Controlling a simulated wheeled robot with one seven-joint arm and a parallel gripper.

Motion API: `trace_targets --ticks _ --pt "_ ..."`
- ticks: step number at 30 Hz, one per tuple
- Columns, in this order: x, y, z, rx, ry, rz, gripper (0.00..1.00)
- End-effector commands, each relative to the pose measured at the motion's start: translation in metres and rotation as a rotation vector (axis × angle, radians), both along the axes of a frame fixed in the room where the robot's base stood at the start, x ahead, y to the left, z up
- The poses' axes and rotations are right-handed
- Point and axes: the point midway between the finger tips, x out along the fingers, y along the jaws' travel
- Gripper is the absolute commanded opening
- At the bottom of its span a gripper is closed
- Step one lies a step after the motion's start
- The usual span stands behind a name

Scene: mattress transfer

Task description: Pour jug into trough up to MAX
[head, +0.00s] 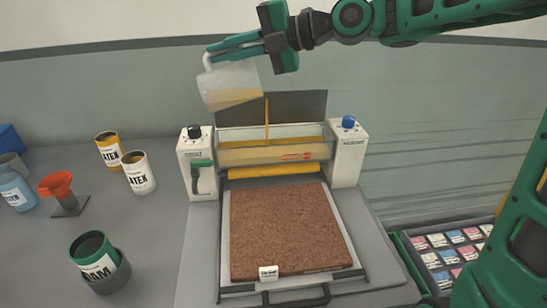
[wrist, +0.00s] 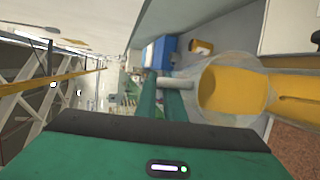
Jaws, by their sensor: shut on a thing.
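A translucent jug (head: 229,85) with amber liquid in its lower part hangs tilted above the machine. My gripper (head: 217,50) is shut on the jug's white handle. A thin amber stream (head: 266,122) runs from the jug's lip down into the trough (head: 232,156). The trough is clear, with amber liquid along it and a red mark (head: 296,156) on its front right; the lettering is too small to read. In the wrist view the jug (wrist: 222,92) lies beyond my two green fingers, with amber liquid running out toward the right.
A yellow roller (head: 274,172) lies below the trough, between two white end housings. A brown slab (head: 285,232) lies on the bed in front. A crate of sachets (head: 450,255) is at right.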

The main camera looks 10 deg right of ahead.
Motion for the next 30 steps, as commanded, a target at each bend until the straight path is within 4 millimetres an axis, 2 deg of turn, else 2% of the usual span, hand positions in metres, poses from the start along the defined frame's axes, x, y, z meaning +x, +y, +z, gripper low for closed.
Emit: trace_targets --ticks 23,30 --pt "0.000 -0.008 0.000 0.035 0.001 0.001 0.00" --pt "-0.004 0.027 0.005 -0.156 -0.017 0.005 0.00"
